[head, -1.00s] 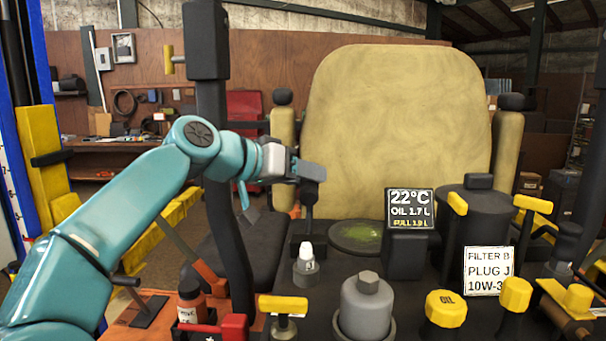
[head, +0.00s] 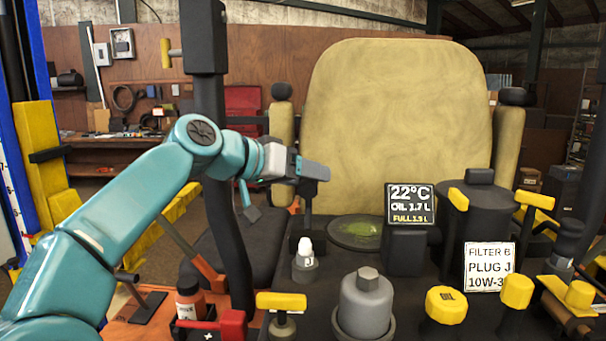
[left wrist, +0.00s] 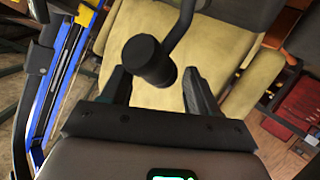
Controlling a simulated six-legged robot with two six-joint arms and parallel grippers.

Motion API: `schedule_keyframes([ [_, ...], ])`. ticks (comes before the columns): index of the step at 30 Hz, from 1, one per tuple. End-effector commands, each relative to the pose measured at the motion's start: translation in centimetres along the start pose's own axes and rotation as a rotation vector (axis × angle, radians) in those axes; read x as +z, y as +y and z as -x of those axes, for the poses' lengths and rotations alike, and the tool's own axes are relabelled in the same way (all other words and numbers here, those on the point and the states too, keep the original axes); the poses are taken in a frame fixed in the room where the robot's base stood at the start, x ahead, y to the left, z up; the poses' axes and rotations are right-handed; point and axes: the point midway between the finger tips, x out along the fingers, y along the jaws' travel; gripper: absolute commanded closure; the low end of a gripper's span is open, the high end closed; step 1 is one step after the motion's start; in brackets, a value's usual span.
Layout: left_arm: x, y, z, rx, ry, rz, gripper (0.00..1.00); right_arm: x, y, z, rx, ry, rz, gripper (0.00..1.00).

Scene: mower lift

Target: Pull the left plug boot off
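My left gripper (head: 314,171) is at the end of the teal arm, in front of the seat back's lower left. In the left wrist view the two dark fingers of my left gripper (left wrist: 157,92) stand apart. A black cylinder with a bent black stem (left wrist: 150,58), which looks like a plug boot, shows between and just beyond the fingertips. I see no clear contact on both sides. A dark upright stem (head: 307,207) shows below the gripper in the head view; its link to the boot is unclear. My right gripper is not in view.
A white-topped plug in a grey holder (head: 305,262) stands below the gripper. A grey canister (head: 366,305), a display (head: 409,204), a card reading "PLUG J" (head: 489,270) and yellow knobs (head: 446,306) crowd the right. A black column (head: 213,150) rises beside the arm.

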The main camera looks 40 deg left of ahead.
Motion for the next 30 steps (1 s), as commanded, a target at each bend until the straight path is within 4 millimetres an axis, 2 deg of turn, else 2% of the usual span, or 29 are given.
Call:
schedule_keyframes([
  [7, -0.2, 0.0, 0.5, 0.000, 0.008, 0.000, 0.40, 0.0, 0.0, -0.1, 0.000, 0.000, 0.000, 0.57],
  [11, -0.2, 0.0, 2.2, -0.001, 0.012, 0.000, 0.40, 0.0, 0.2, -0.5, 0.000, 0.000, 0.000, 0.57],
  [24, -0.1, -0.1, 13.2, -0.005, 0.009, 0.001, 0.40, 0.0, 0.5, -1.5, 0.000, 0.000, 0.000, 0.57],
  [30, -0.1, 0.0, 16.0, -0.003, 0.007, 0.000, 0.40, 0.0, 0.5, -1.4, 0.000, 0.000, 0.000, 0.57],
])
